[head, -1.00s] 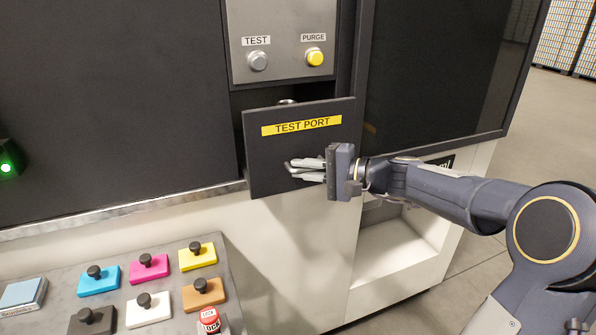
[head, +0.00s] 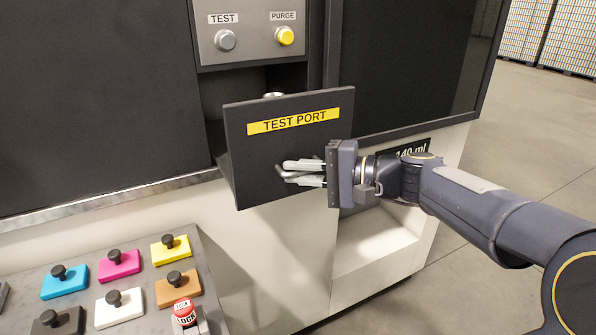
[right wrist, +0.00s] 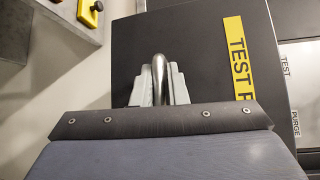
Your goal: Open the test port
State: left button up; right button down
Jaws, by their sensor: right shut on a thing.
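The test port (head: 250,178) is a dark drawer front with a yellow TEST PORT label (head: 294,121). In the head view it stands out from the machine, with a dark gap behind it and a metal object (head: 273,95) partly showing above its top edge. My right gripper (head: 302,173) is shut on the port's metal handle. In the right wrist view the curved handle (right wrist: 159,72) sits between the fingers, against the dark front (right wrist: 200,60). My left gripper is not in view.
Above the port are a grey TEST button (head: 225,40) and a yellow PURGE button (head: 285,36). A grey panel at lower left holds several coloured knobbed blocks and a red LOCK button (head: 185,312). An open white recess (head: 370,245) lies below right.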

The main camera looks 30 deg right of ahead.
jog(key=shift+f, duration=0.25)
jog(key=c, duration=1.5)
grip_release()
jog(key=shift+r, duration=0.1)
jog(key=shift+d, duration=0.1)
jog(key=v, duration=0.7)
jog(key=shift+s+d+b, duration=0.25)
jog(key=shift+s+b, duration=0.05)
jog(key=shift+b, duration=0.05)
